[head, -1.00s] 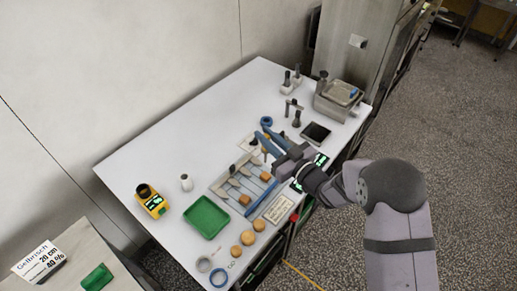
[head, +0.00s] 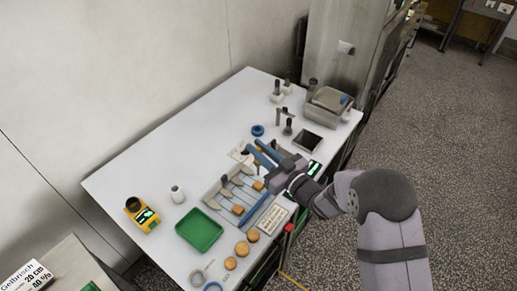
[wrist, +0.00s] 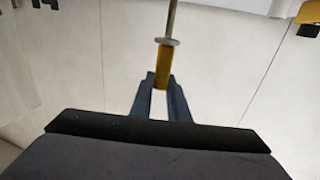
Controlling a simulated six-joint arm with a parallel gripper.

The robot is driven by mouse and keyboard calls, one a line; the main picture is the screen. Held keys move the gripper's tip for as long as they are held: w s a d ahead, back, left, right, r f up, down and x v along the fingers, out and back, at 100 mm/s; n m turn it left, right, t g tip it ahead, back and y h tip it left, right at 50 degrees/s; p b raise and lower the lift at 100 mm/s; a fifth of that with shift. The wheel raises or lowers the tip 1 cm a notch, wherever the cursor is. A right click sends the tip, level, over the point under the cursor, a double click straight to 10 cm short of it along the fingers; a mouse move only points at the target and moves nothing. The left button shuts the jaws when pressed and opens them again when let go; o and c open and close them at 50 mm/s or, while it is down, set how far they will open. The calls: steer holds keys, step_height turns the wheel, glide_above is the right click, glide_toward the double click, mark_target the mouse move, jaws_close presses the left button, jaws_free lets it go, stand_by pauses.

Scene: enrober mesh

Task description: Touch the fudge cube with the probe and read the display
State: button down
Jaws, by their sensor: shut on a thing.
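In the wrist view my gripper (wrist: 161,85) is shut on a yellow handle (wrist: 163,68). A metal collar and a thin metal rod, seemingly the probe (wrist: 171,22), extend beyond the handle, away from the fingers; the rod's tip is out of view. A yellow meter with a lit green display (head: 148,215) stands at the left of the table; its reading is too small to make out. I cannot pick out the fudge cube for certain.
A green tray (head: 199,230) lies left of the tool tray. Several tan round pieces (head: 242,249) lie near the front edge. A blue tape roll (head: 257,130), dark-topped tools and a grey lidded container (head: 327,106) are at the back right. The table's back left is clear.

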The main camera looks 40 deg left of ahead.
steer(key=shift+f+b, duration=2.05)
steer(key=shift+f, duration=0.35)
steer(key=shift+f+b, duration=0.4)
stand_by(1.0)
steer(key=shift+r, duration=0.1)
steer(key=shift+r+p, duration=2.4)
steer(key=shift+r, duration=1.55)
